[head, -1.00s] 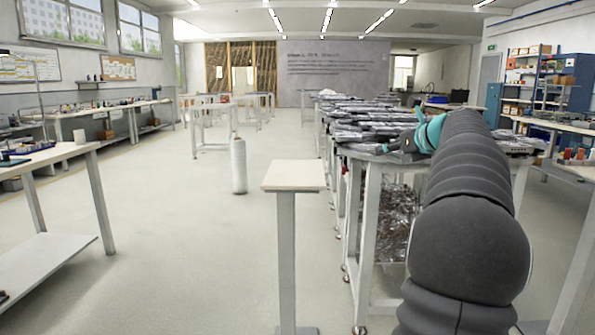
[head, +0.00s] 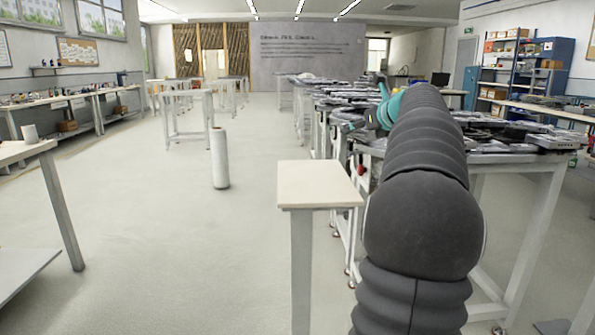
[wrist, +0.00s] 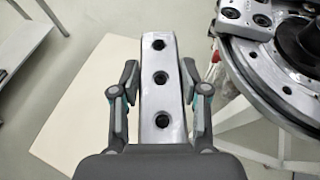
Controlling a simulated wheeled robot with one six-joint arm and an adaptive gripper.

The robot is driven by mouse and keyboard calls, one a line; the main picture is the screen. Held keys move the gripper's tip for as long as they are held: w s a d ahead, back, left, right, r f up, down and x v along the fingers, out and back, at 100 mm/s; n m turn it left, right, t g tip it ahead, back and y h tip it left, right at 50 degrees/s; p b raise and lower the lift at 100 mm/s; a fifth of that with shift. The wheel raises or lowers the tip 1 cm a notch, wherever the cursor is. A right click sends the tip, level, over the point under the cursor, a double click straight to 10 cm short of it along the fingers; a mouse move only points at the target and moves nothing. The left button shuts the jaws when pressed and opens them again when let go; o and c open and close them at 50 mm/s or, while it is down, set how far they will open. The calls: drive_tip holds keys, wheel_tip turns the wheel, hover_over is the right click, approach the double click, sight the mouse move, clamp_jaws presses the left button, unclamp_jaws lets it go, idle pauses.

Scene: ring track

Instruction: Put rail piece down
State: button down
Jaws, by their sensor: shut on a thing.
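The rail piece (wrist: 161,62) is a silver metal bar with several dark round holes along it, seen in the wrist view. My gripper (wrist: 160,82) is shut on the rail piece, with a finger on each side of it. Beneath and to the left lies a pale, flat stand top (wrist: 80,110). In the head view the same small stand (head: 318,185) is a cream square top on a white post. The rail piece cannot be made out in the head view, where my arm covers the gripper area.
The curved metal ring track (wrist: 255,72) with bolted blocks is close at the right in the wrist view. Tables loaded with metal parts (head: 490,145) run along the right in the head view. A white cylinder (head: 219,160) stands on the floor. The floor at left centre is open.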

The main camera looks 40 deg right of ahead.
drive_tip(key=b, duration=0.2)
hover_over(313, 174)
wheel_tip(313, 174, down, 7)
drive_tip(key=shift+d+r, duration=0.1)
drive_tip(key=shift+r, duration=0.1)
drive_tip(key=shift+w+f+b, duration=0.1)
drive_tip(key=shift+f+b, duration=0.6)
drive_tip(key=shift+f, duration=1.3)
drive_tip(key=shift+f, duration=0.15)
drive_tip(key=c, duration=0.6)
unclamp_jaws()
drive_tip(key=shift+f, duration=0.1)
